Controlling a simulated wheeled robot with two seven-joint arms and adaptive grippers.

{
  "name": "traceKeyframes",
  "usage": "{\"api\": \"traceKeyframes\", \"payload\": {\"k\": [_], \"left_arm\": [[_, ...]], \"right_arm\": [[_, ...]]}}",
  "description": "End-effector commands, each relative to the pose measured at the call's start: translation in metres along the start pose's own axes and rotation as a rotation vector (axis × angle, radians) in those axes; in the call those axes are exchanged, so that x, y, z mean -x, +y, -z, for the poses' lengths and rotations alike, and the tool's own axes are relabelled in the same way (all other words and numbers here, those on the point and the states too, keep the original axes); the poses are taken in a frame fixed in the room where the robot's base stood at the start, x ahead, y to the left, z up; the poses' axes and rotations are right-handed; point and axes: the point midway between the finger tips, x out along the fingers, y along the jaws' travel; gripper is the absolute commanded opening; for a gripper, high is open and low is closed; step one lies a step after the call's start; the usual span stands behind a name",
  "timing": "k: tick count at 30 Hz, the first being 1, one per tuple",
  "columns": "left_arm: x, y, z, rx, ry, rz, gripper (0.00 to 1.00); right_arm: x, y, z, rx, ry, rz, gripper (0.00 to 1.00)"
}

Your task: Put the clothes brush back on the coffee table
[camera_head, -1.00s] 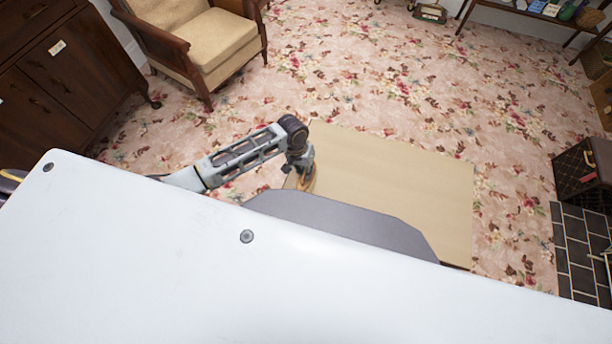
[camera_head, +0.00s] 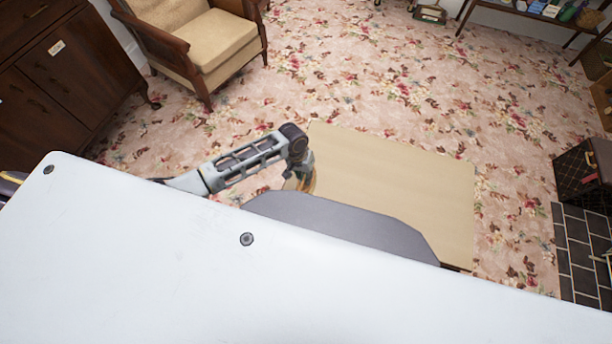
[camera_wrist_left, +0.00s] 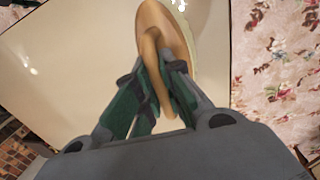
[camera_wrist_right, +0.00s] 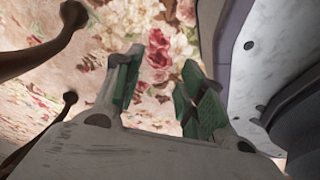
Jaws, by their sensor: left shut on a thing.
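The coffee table (camera_head: 410,190) is a plain tan rectangle in the head view; its near part is hidden behind my own body. My left gripper (camera_head: 303,175) is over the table's left end. In the left wrist view my left gripper (camera_wrist_left: 155,88) is shut on the clothes brush (camera_wrist_left: 153,45), a tan wooden piece with a rounded body and narrow handle. The brush lies against or just above the pale tabletop (camera_wrist_left: 75,60), near its edge; I cannot tell whether it touches. My right gripper (camera_wrist_right: 160,85) is open and empty, away from the table's top.
The tabletop's middle and right side look clear. An armchair (camera_head: 215,45) and a dark cabinet (camera_head: 60,75) stand at the left. A dark case (camera_head: 583,170) stands on the right by dark tiles (camera_head: 580,255). Brown rods (camera_wrist_right: 45,50) are close to my right gripper.

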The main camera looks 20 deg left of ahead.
Motion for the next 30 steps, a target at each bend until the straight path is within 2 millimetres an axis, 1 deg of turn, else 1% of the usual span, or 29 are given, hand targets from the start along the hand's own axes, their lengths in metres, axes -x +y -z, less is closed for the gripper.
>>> {"api": "traceKeyframes", "payload": {"k": [6,7,11,12,25,30], "left_arm": [[-0.002,0.0,0.0,0.0,0.0,-0.001,0.0],[-0.003,0.0,0.0,0.0,0.0,-0.001,0.12],[-0.003,0.0,0.0,0.0,0.0,0.0,0.29],[-0.003,0.0,0.0,0.0,0.0,0.0,0.32],[0.0,0.0,0.0,0.0,0.0,0.0,0.32],[0.012,0.001,0.0,-0.001,0.002,-0.001,0.32]], "right_arm": [[-0.001,0.0,-0.01,0.0,-0.015,0.0,0.4],[-0.002,0.0,-0.012,0.0,-0.018,0.0,0.4],[-0.002,0.0,-0.016,0.0,-0.023,0.0,0.4],[-0.002,0.0,-0.016,0.0,-0.023,0.0,0.4],[-0.002,0.001,-0.01,0.001,-0.014,-0.001,0.4],[0.001,0.001,-0.007,0.002,-0.009,-0.001,0.4]]}}
